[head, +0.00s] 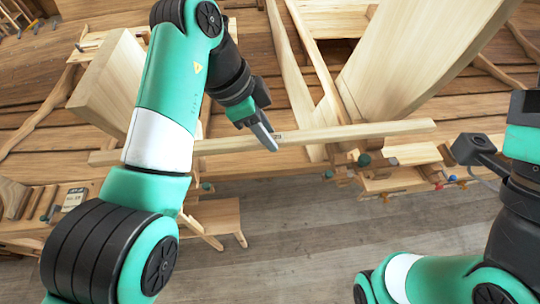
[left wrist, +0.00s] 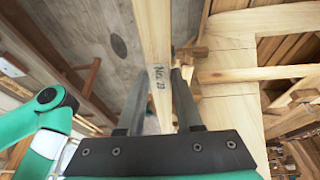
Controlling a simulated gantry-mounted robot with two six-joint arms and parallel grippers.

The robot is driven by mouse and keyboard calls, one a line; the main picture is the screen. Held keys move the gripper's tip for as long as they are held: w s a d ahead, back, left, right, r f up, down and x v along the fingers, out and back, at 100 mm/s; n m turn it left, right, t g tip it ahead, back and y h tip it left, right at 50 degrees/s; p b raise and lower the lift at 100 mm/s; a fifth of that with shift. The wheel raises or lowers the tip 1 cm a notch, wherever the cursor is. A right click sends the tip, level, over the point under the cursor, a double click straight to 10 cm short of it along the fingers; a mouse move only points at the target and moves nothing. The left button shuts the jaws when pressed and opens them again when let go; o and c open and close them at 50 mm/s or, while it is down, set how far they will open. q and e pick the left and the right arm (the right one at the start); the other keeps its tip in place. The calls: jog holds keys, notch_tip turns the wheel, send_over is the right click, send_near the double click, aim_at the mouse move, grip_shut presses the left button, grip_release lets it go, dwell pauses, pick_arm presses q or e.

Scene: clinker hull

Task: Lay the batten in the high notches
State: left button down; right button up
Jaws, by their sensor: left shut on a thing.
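The batten (head: 335,133) is a long pale wooden strip running nearly level across the head view, its right end slightly higher. My left gripper (head: 267,138) is shut on it near the middle. In the left wrist view the batten (left wrist: 153,35) passes between the two fingers (left wrist: 160,105), with a dark handwritten mark beside them. I cannot make out the high notches, nor tell whether the batten touches the timber behind it. My right arm is at the right edge; its dark end part (head: 478,151) is clear of the batten, and its fingers are not clear.
Broad pale upright boards stand at left (head: 112,82) and right (head: 405,55), behind the batten. Low benches with tools and clamps stand at left (head: 75,200) and right (head: 395,180). The grey plank floor (head: 300,235) in front is open.

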pick_arm(q)
notch_tip(320, 180, down, 10)
jog(key=p, duration=0.1)
jog(key=shift+r, duration=0.15)
jog(key=shift+s, duration=0.1)
jog(key=c, duration=0.6)
grip_release()
